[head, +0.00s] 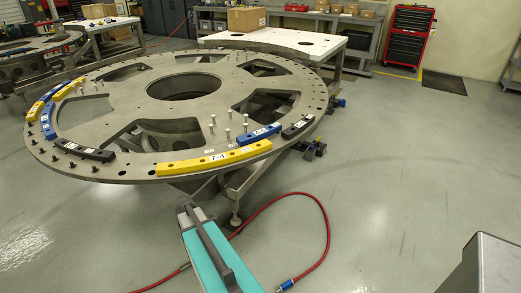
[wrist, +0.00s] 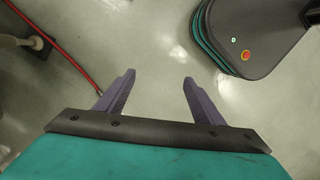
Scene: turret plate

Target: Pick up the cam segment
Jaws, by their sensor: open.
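Several cam segments lie along the rim of the large round turret plate (head: 125,83) in the head view. A long yellow segment marked 7-4 (head: 190,165) is on the near edge. A short blue segment (head: 262,133) and a black segment (head: 298,127) lie to its right. Another black segment (head: 84,151), a blue segment (head: 46,122) and a yellow segment (head: 50,94) follow the left rim. The pictures do not single out one segment. My gripper (wrist: 158,82) is open and empty in the wrist view, above bare floor, with no segment between its fingers.
Upright pins (head: 228,132) stand on the plate near the segments. A red hose (head: 325,225) curves across the floor below the plate. A white-topped table (head: 275,38) with a cardboard box (head: 246,19) stands behind. The floor at right is mostly clear.

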